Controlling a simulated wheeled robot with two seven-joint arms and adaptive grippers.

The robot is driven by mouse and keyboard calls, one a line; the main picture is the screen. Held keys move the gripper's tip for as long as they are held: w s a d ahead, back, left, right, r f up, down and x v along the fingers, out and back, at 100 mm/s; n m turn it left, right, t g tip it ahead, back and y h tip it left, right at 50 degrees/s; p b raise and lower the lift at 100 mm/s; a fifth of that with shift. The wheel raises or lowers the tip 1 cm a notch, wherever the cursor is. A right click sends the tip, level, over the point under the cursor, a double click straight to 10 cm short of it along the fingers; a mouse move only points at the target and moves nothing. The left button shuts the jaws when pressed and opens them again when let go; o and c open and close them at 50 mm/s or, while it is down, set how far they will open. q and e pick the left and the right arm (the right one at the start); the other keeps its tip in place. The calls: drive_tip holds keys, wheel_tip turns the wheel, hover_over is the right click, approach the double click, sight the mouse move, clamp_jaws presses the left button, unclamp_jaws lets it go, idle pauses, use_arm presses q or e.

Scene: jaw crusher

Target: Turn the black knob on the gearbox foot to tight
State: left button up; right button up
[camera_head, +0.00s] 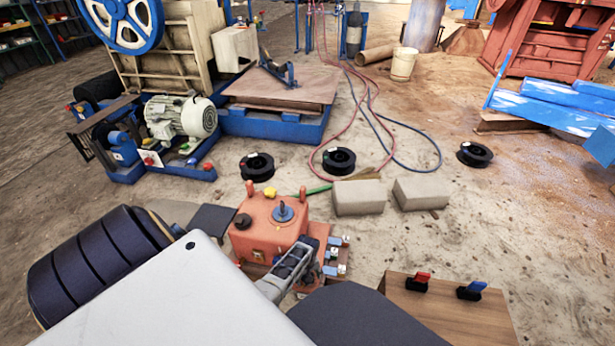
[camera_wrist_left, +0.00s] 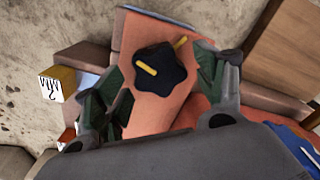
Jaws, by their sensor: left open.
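The black knob (camera_wrist_left: 161,69) is star-shaped with a yellow stripe on top. It sits on the orange gearbox foot (camera_wrist_left: 145,32) in the left wrist view. A second short yellow mark lies at the knob's upper right edge. My left gripper (camera_wrist_left: 158,82) is open, with a green-padded finger on each side of the knob. The right finger is close to the knob; I cannot tell whether it touches. In the head view the orange gearbox (camera_head: 262,238) stands below centre, and my left gripper (camera_head: 303,262) is at its front right, hiding the foot knob. My right gripper is out of view.
A yellow block (camera_wrist_left: 57,84) with a dark marking is left of the foot. A wooden box (camera_head: 450,308) with red and blue levers stands at the right. Two grey blocks (camera_head: 359,197) and black rings (camera_head: 257,167) lie beyond the gearbox. Open floor lies further right.

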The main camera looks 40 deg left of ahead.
use_arm(q)
drive_tip(key=shift+c, duration=0.5)
drive_tip(key=c, duration=0.9)
drive_tip(key=shift+c, duration=0.2)
